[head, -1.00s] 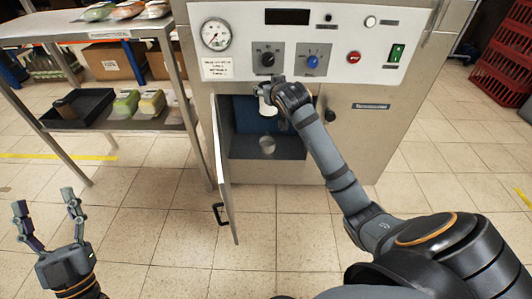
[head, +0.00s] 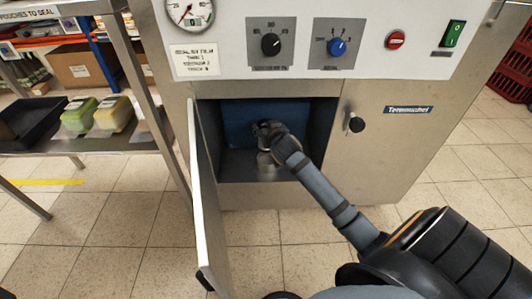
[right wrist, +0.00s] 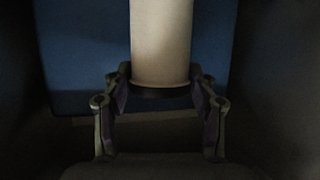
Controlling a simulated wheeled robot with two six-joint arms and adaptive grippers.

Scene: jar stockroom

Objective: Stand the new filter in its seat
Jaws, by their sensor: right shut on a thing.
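The new filter, a pale cylinder with a dark band at one end, shows in the right wrist view (right wrist: 161,42). My right gripper (right wrist: 160,76) is shut on it near that dark end. In the head view the right gripper (head: 267,132) is inside the open cabinet compartment. A pale, round metallic shape (head: 266,172) stands on the compartment floor just below the gripper; it looks like the seat. The gripper and dim light hide where filter and seat meet, so I cannot tell whether they touch. My left gripper is out of view.
The compartment (head: 232,168) has dark side walls and a blue back panel (head: 258,115). Its door (head: 204,210) hangs open on the left. Control knobs (head: 270,44) sit above the opening. A shelf with pouches (head: 80,115) stands to the left.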

